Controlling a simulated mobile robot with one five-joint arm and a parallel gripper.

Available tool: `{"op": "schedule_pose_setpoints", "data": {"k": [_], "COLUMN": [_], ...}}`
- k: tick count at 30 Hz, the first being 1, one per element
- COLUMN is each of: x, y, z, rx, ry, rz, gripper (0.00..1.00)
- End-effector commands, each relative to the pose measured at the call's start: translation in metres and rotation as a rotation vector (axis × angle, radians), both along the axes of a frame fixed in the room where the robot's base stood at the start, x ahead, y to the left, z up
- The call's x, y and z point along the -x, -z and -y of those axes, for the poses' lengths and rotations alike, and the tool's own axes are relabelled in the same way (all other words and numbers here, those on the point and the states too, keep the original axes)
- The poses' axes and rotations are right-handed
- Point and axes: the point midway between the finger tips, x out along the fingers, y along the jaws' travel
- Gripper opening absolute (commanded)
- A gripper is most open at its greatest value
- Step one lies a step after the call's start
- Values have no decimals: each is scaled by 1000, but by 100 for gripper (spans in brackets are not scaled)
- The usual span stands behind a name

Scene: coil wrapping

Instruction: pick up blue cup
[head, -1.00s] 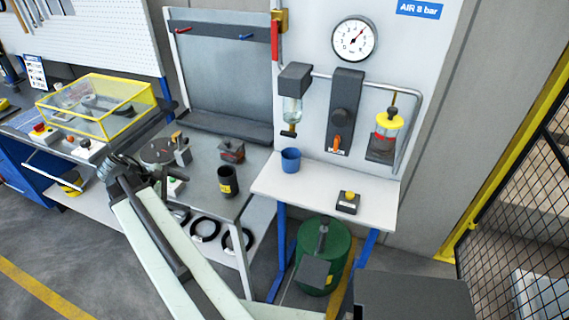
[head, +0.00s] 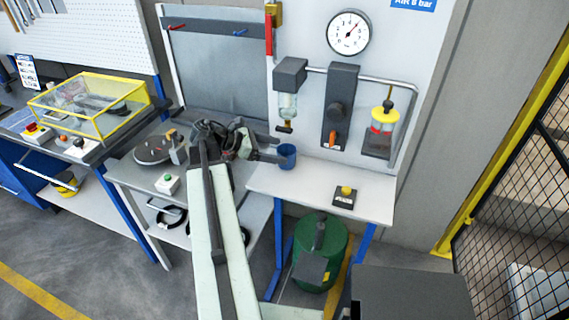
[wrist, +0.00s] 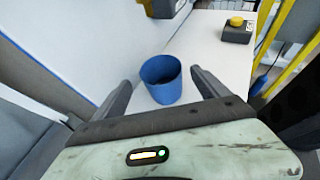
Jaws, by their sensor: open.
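The blue cup (head: 287,157) stands upright near the back left of the small white table (head: 325,191), below the glass filter bowl. My gripper (head: 268,157) reaches in from the left, with its fingers at the cup's left side in the head view. In the wrist view the cup (wrist: 161,79) lies ahead, between the two open fingers (wrist: 163,93). The cup's mouth faces up and it looks empty. I see a gap on each side of the cup there, and the fingers do not grip it.
A box with a yellow button (head: 345,195) sits at the table's front; it also shows in the wrist view (wrist: 237,30). The filter bowl (head: 287,103) hangs just above the cup. A green tank (head: 322,250) stands below. The table's right side is clear.

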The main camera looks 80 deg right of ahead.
Motion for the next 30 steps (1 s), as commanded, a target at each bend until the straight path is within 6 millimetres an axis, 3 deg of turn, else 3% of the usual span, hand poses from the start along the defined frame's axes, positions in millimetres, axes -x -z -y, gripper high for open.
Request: {"op": "schedule_pose_setpoints", "data": {"k": [3,6,13,21,30], "x": [18,31,33,32,32], "y": [19,23,21,21,19], "z": [4,10,12,12,11], "rx": [0,0,0,0,0], "ry": [4,4,2,1,0], "rz": [0,-1,-1,-1,-1], "gripper": [85,85,85,11,11]}}
